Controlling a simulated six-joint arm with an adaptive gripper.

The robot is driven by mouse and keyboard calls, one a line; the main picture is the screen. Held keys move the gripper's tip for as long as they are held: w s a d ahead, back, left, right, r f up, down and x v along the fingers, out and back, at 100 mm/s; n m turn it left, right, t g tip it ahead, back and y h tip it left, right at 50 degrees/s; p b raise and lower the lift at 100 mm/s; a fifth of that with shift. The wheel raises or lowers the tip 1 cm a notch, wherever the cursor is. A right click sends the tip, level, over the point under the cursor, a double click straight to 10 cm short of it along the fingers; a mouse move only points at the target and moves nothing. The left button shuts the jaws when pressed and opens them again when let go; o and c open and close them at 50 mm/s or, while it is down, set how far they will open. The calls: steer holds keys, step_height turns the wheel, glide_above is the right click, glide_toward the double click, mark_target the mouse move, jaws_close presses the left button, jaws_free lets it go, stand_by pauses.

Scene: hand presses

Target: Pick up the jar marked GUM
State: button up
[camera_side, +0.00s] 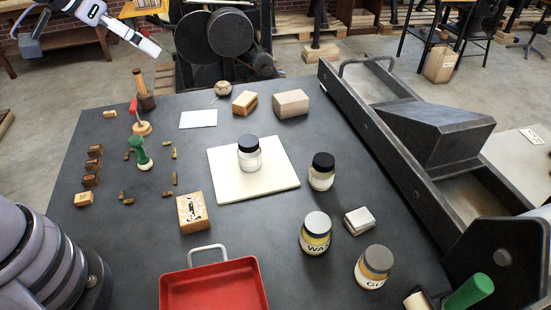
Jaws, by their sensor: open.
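The jar marked GUM (373,268) stands upright on the dark table at the lower right. It has a grey-brown lid and a yellow and white label on which "GU" shows; the rest of the label is turned out of sight. My gripper (151,47) is at the top left, beyond the table's far left edge and far from the jar. It points down to the right, seen small and mostly side-on, and looks empty.
A similar jar, apparently marked WAX (315,235), stands close left of GUM. Two dark-lidded jars (321,172) (249,155) stand farther back, one on a white board (227,187). A green-handled tool (470,291), a pale block (359,221), a red tray (212,290) and a black press frame (395,155) surround them.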

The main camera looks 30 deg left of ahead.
steer(key=w+d+f+m+h, duration=0.2)
steer(key=w+d+f, duration=0.35)
steer(key=d, duration=0.35)
steer(key=m+h, duration=0.6)
steer(key=h, duration=0.2)
glide_toward(366, 259)
steer(key=x, duration=1.2)
steer(key=shift+w+d+f, duration=0.25)
steer(key=c, duration=1.3)
